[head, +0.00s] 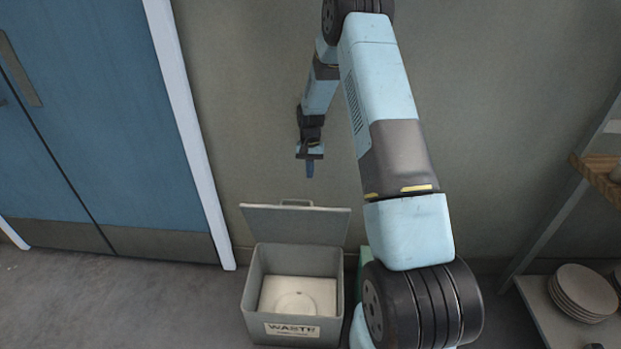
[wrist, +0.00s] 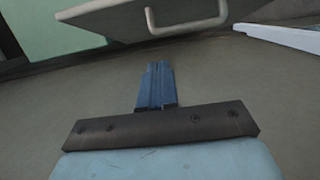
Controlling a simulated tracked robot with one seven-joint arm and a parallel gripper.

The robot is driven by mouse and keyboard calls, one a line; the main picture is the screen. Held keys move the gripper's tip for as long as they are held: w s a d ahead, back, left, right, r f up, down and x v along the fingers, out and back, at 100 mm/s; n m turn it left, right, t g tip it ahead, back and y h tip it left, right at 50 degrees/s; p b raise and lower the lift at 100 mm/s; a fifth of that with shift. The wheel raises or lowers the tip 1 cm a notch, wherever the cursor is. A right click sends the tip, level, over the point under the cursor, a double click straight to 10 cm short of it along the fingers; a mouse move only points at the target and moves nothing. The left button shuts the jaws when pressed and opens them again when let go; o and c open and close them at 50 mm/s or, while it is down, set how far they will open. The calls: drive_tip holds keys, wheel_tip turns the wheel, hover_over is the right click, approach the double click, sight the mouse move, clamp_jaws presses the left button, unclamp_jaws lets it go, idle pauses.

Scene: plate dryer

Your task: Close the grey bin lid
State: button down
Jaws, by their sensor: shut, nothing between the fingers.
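The grey bin (head: 252,292) stands on the floor against the wall, with a WASTE label on its front. Its grey lid (head: 300,224) is open, tilted up at the back, with a handle (head: 297,203) on its top edge. A pale round shape shows inside the bin. In the wrist view the lid (wrist: 120,20) and its handle (wrist: 185,28) are at the top, apart from my fingers. My gripper (head: 310,170) is shut and empty, pointing down, above the lid in the head view. Its blue fingers also show in the wrist view (wrist: 156,82).
A blue double door (head: 90,120) with a white frame is at the left. A green object (head: 364,262) is partly hidden behind my arm beside the bin. A shelf with stacked plates (head: 582,292) stands at the right. The floor left of the bin is clear.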

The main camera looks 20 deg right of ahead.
wheel_tip(320, 180, down, 8)
drive_tip(key=s, duration=0.1)
drive_tip(key=shift+s+a+f, duration=0.15)
drive_tip(key=shift+a+f, duration=0.1)
drive_tip(key=shift+a, duration=0.05)
